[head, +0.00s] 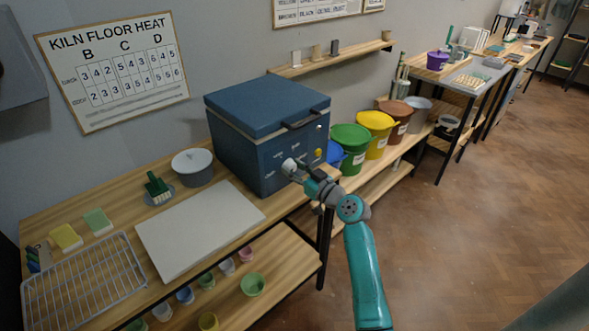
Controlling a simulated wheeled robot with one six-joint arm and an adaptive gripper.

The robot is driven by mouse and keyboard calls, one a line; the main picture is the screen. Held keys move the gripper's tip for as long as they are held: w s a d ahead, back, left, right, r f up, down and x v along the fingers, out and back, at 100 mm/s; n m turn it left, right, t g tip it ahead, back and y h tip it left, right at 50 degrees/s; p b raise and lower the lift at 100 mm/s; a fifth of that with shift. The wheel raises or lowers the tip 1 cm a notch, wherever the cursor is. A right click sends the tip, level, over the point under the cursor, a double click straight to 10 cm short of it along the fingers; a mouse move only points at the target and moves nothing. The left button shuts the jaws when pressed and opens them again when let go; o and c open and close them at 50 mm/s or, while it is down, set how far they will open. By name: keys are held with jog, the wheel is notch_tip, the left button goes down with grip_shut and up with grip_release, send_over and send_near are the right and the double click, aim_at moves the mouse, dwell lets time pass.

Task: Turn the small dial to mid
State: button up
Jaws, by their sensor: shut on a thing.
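The blue kiln box (228,150) stands on the wooden bench with its lid shut. A pale round dial (288,165) shows on its front panel, with small light markings around it that are too small to read. My gripper (297,172) reaches the panel from the right and is shut on this dial, which I take to be the small dial. The fingers partly cover the dial, and I cannot tell which mark it points to. A yellow knob (319,153) sits farther right on the same panel.
Green (352,138), yellow and brown buckets stand close right of the kiln. Open floor (440,240) spreads to the right.

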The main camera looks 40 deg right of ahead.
jog(key=shift+w+r, duration=0.1)
jog(key=shift+r, duration=0.05)
jog(key=m, duration=0.5)
jog(key=shift+d+m, duration=0.1)
jog(key=shift+m, duration=0.3)
jog(key=m, duration=1.1)
jog(key=shift+d+m, duration=0.1)
jog(key=shift+m, duration=0.3)
jog(key=m, duration=0.5)
jog(key=shift+m, duration=0.4)
jog(key=o, duration=1.1)
jog(key=shift+w+f, duration=0.15)
jog(key=shift+f, duration=0.2)
